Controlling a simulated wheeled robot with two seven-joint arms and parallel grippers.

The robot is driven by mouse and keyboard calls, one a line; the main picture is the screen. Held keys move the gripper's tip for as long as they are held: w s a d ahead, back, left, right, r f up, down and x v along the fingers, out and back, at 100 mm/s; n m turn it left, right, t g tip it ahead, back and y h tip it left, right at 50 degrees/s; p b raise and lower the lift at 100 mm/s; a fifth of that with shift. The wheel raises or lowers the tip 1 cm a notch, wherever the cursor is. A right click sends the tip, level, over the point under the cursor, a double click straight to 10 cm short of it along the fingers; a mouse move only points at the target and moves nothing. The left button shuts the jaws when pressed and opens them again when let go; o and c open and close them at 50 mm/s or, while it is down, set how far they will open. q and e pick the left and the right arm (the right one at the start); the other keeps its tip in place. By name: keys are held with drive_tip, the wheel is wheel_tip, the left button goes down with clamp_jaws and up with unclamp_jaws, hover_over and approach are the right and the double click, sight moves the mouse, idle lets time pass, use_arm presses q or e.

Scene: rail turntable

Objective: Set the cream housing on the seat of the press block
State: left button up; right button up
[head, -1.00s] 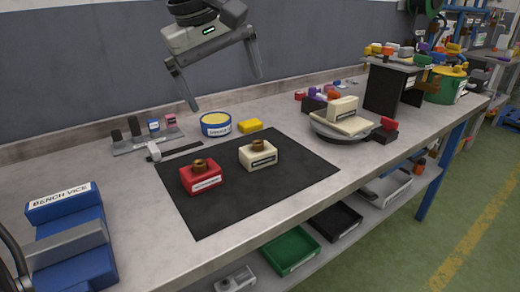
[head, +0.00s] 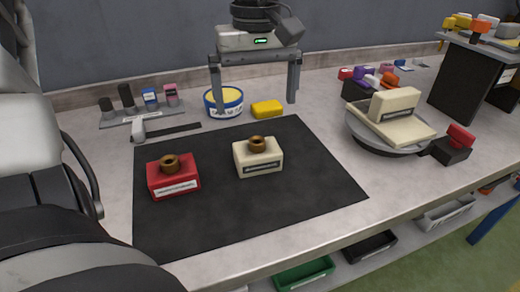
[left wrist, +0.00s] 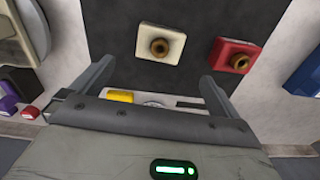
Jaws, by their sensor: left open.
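The cream housing (head: 258,163), a block with a brown ring on top and a dark label, sits upright on the black mat (head: 300,195). It also shows in the left wrist view (left wrist: 160,44). My left gripper (head: 253,105) is open and empty, hanging above the back of the mat, apart from the housing. In the left wrist view its fingertips (left wrist: 157,70) point towards the housing's side of the mat. A cream stepped block (head: 400,120), with a raised back part and a flat front, rests on the round grey turntable (head: 375,148). I cannot tell if it is the press block.
A red housing (head: 172,182) stands left of the cream one. A dark block with a red top (head: 453,148) is beside the turntable. The mat's front and right are clear.

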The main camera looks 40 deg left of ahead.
sight(258, 139)
use_arm(q)
wheel_tip(258, 139, down, 10)
drive_tip(key=shift+d+r, duration=0.1)
drive_tip(key=c, duration=1.4)
drive_tip(key=shift+c, duration=0.4)
drive_tip(key=shift+r, duration=0.1)
drive_tip(key=shift+r, duration=0.25)
wheel_tip(258, 139, up, 9)
drive_tip(key=shift+r, duration=0.2)
drive_tip(key=shift+f, duration=0.1)
